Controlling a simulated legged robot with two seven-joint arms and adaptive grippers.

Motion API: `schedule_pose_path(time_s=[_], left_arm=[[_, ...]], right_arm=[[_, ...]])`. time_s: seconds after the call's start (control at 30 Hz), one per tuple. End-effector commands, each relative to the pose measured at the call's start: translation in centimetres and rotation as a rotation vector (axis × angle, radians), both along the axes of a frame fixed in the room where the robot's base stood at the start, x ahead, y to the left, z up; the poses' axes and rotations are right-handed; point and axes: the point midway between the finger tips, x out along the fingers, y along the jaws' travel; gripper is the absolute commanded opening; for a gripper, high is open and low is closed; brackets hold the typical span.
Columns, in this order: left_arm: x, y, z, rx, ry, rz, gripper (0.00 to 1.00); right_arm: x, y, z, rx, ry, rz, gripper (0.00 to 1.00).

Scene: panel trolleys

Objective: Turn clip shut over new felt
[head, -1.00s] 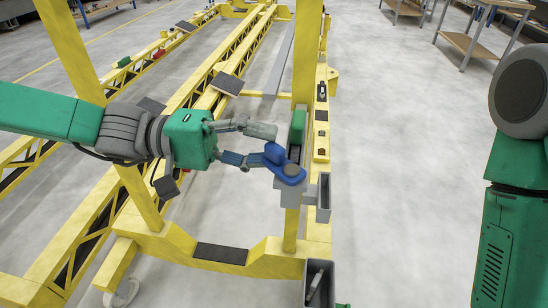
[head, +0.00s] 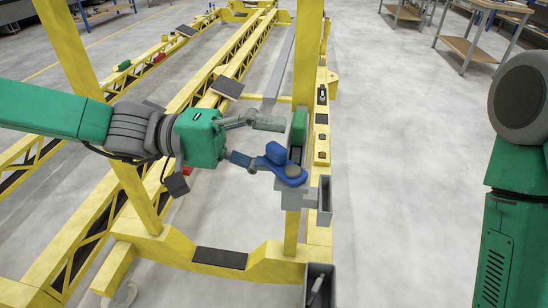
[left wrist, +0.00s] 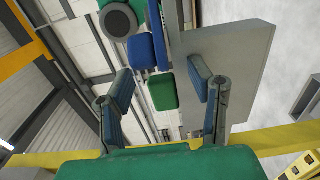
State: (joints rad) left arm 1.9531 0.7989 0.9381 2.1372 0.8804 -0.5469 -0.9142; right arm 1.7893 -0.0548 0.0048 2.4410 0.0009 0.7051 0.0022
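The blue clip (head: 275,153) sits on top of a grey holder (head: 296,198) fixed to the yellow post of the trolley. A green felt piece (head: 299,128) stands upright just behind it. My left gripper (head: 268,143) is open, its two fingers spread apart on the left of the clip. The lower fingertip is close to the clip; I cannot tell whether they touch. In the left wrist view, blue parts (left wrist: 140,50) and a green block (left wrist: 162,88) show between the spread fingers. My right gripper is out of view; only my right arm shows.
The yellow trolley frame (head: 250,260) surrounds my left arm, with a post (head: 308,50) near the gripper. A grey bin (head: 319,290) with a light tool inside hangs below, and a small grey box (head: 325,200) beside the holder.

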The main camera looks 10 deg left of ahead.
Motion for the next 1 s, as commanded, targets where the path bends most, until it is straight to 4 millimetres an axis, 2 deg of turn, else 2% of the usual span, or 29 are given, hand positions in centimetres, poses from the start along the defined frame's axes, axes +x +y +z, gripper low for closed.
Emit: schedule_pose_path(time_s=[0.47, 1.0], left_arm=[[-0.3, 0.2, 0.5, -0.008, -0.006, -0.005, 0.48], [-0.1, 4.0, 0.5, -0.010, -0.006, -0.003, 0.48]], right_arm=[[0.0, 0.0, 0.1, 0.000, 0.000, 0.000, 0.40], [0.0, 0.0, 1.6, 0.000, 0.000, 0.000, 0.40]])
